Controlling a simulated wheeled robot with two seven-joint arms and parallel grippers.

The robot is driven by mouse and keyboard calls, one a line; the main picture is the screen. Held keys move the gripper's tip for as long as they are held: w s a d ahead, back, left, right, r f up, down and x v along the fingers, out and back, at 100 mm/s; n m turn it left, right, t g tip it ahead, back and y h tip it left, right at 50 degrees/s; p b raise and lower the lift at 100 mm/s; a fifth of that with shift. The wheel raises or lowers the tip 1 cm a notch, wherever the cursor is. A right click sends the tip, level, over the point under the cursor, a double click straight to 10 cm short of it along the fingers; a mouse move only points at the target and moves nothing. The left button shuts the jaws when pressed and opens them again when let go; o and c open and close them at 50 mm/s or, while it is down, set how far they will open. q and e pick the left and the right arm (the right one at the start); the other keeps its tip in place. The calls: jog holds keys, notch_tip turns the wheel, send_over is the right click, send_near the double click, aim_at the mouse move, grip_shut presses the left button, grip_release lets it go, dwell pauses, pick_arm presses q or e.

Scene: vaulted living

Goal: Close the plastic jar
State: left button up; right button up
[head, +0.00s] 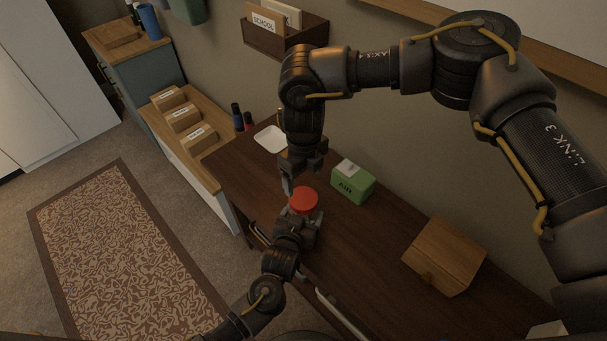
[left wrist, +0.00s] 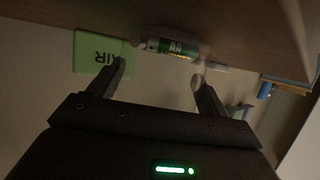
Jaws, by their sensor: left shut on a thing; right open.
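The red round lid (head: 303,200) shows in the head view at the left part of the dark table. The jar body under it is mostly hidden, and I cannot tell how the lid sits on it. My left gripper (head: 304,217) is shut on the jar just below the lid. In the left wrist view its fingers (left wrist: 160,82) stand apart, and the jar wall between them cannot be made out. A green-labelled cylinder (left wrist: 172,47) shows beyond them. My right gripper (head: 297,180) is open, pointing down just above the lid, with one finger at its left side.
A green box (head: 352,184) stands right of the lid. A wooden box (head: 443,256) is further right on the table (head: 365,245). A white tray (head: 270,139) lies behind, near the wall. Dark and red small bottles (head: 238,117) stand left of it. Table between the boxes is clear.

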aim_at(303, 198)
jog(key=shift+f, duration=0.1)
jog(key=shift+f, duration=3.95)
jog(key=c, duration=0.8)
jog(key=shift+m, duration=0.8)
jog(key=o, duration=1.1)
jog(key=shift+r, duration=0.15)
notch_tip(303, 198, up, 12)
jog(key=shift+f, duration=0.1)
